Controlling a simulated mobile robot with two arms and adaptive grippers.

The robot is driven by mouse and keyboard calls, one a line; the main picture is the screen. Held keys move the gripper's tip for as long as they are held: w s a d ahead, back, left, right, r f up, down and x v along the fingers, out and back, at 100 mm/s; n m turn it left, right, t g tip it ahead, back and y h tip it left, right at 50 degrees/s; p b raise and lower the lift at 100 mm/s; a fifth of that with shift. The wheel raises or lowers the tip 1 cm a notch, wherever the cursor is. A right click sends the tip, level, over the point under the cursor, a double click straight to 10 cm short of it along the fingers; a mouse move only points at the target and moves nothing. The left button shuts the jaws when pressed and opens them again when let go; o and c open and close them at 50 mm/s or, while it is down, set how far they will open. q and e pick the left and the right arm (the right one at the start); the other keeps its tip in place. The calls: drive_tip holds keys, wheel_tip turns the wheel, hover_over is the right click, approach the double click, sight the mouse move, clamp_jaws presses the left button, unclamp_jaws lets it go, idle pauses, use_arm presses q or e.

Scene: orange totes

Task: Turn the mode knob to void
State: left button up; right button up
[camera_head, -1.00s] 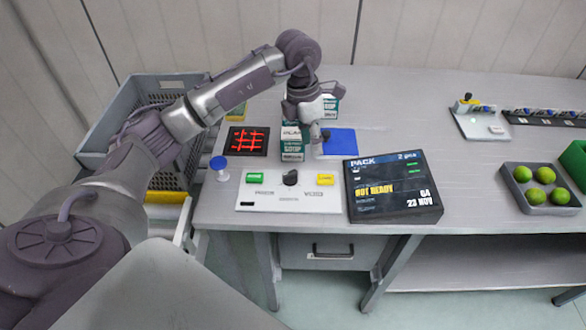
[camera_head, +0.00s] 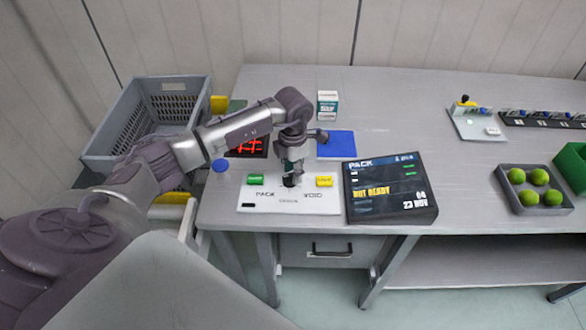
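The white control panel (camera_head: 268,206) lies at the table's front edge, with the words PACK at left and VOID at right. The dark mode knob (camera_head: 289,182) sits between these words near the panel's top edge. My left gripper (camera_head: 291,178) points down right over the knob and partly covers it. Its fingertips are at or very close to the knob; I cannot tell whether they touch it or are closed on it. The direction of the knob's pointer is hidden. My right gripper is not in view.
A green button (camera_head: 253,180) and a yellow button (camera_head: 324,181) flank the knob. A dark display (camera_head: 388,190) reading NOT READY stands right of the panel. A blue mat (camera_head: 337,145) and a white-green box (camera_head: 327,104) are behind. A grey crate (camera_head: 118,112) stands left.

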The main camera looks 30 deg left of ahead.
use_arm(q)
drive_tip(key=shift+f, duration=0.3)
clamp_jaws()
